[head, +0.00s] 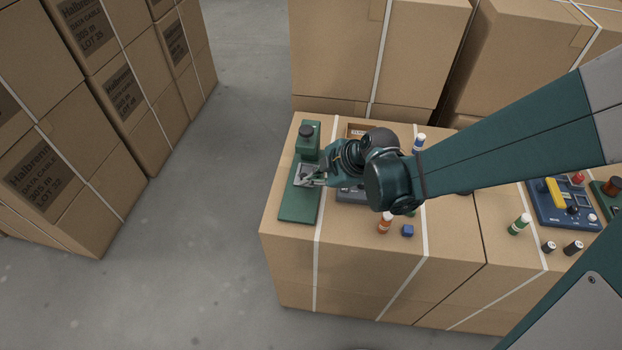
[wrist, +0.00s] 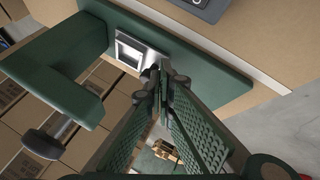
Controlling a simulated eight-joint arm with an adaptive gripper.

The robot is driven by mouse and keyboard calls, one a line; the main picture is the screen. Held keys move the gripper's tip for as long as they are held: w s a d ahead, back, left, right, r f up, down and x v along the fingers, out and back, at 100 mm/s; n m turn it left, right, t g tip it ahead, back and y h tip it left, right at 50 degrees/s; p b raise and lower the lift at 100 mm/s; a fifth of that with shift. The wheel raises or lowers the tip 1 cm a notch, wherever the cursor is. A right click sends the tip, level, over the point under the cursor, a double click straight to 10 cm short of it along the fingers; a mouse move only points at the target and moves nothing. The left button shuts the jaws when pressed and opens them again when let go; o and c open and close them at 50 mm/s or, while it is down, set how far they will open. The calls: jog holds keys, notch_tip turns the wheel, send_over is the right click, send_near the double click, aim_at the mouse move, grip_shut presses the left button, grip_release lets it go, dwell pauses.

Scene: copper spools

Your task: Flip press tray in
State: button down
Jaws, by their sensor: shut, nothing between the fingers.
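The green press (head: 297,206) stands at the left end of the carton top, its base running towards the front and its head with a dark knob (head: 306,131) at the back. It also shows in the wrist view (wrist: 215,72). The press tray, a small metal plate with a pale square, lies on the base in front of the press head in the head view (head: 304,170); it is clearer in the wrist view (wrist: 130,50). My gripper (head: 316,182) is shut and empty, its fingertips (wrist: 162,72) close beside the tray's edge. I cannot tell whether they touch it.
A dark grey device (head: 351,196) sits right of the press, partly behind my gripper. An orange spool (head: 384,222), a blue cube (head: 407,231) and a green spool (head: 519,224) stand farther right. A blue panel (head: 560,205) is at the far right. Stacked cartons stand behind.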

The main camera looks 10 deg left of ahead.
jog(key=shift+w, duration=0.25)
jog(key=shift+s+d, duration=0.1)
jog(key=shift+s, duration=0.1)
jog(key=shift+s+d, duration=0.4)
jog(key=shift+s, duration=0.35)
jog(key=shift+s+d+r, duration=0.1)
jog(key=shift+s+d, duration=0.15)
jog(key=shift+s, duration=0.25)
jog(key=shift+s+d, duration=0.25)
jog(key=shift+s, duration=0.25)
jog(key=p+v, duration=0.3)
jog(key=v, duration=0.6)
jog(key=shift+d+r+p, duration=0.25)
jog(key=shift+r+p, duration=0.05)
jog(key=shift+r, duration=0.05)
jog(key=s+d+r+m+t+h, duration=0.1)
jog(key=s+d+r+m+h, duration=0.1)
jog(key=d+r+m, duration=0.2)
jog(key=s+d+r+m+t+h, duration=0.1)
jog(key=d+r+m, duration=0.4)
jog(key=d+m, duration=0.5)
jog(key=s+d+r+m+t+h, duration=0.2)
jog(key=s+d+r+m+h, duration=0.1)
jog(key=d+m, duration=0.5)
jog(key=s+d+r, duration=0.1)
jog(key=s+d, duration=0.1)
jog(key=shift+s+d+r+h, duration=0.2)
jog(key=shift+d+r+h, duration=0.1)
jog(key=shift+r, duration=0.05)
